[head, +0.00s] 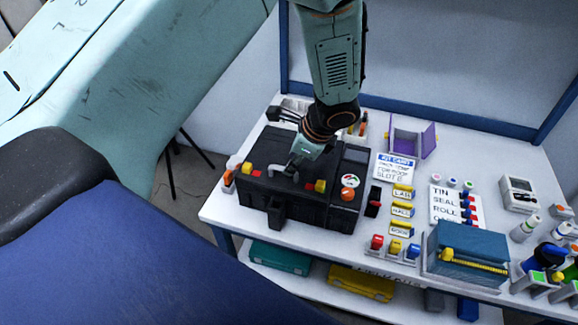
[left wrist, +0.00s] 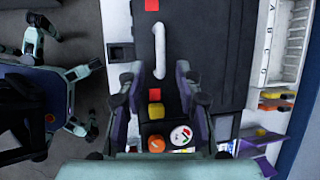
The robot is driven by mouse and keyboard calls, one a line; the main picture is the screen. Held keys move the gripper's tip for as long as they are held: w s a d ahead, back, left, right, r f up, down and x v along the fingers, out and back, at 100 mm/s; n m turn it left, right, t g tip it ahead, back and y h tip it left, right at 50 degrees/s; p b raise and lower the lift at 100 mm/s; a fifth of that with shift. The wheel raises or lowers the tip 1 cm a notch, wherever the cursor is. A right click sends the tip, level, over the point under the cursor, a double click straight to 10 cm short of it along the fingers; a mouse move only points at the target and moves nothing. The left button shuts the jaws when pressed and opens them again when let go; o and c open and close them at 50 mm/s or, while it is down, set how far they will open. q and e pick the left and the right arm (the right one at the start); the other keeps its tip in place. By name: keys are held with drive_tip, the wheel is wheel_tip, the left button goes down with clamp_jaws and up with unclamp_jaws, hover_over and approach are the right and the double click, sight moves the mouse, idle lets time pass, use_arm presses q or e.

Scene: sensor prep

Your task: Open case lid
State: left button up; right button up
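A black case (head: 262,192) lies on the left part of the white table, its lid (head: 262,160) down. The lid's pale curved handle (head: 284,173) also shows in the left wrist view (left wrist: 160,45). A yellow block (head: 320,186) and an orange knob (head: 348,194) sit toward the case's right end. My left gripper (head: 296,166) points down over the lid at the handle. In the left wrist view its fingers (left wrist: 157,76) stand apart, with the handle's near end between the tips in the picture. I cannot tell whether they touch it. My right gripper is not in view.
A purple open box (head: 408,140) and a label card (head: 395,166) stand right of the case. Teal (head: 279,257) and yellow (head: 360,284) cases lie on the lower shelf.

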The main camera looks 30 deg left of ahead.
sight(290, 183)
use_arm(q)
drive_tip(key=x, duration=0.2)
drive_tip(key=shift+f+b, duration=0.35)
drive_tip(key=shift+f, duration=0.1)
drive_tip(key=shift+a, duration=0.15)
drive_tip(key=shift+w+a+f, duration=0.1)
drive_tip(key=shift+f, duration=0.05)
clamp_jaws()
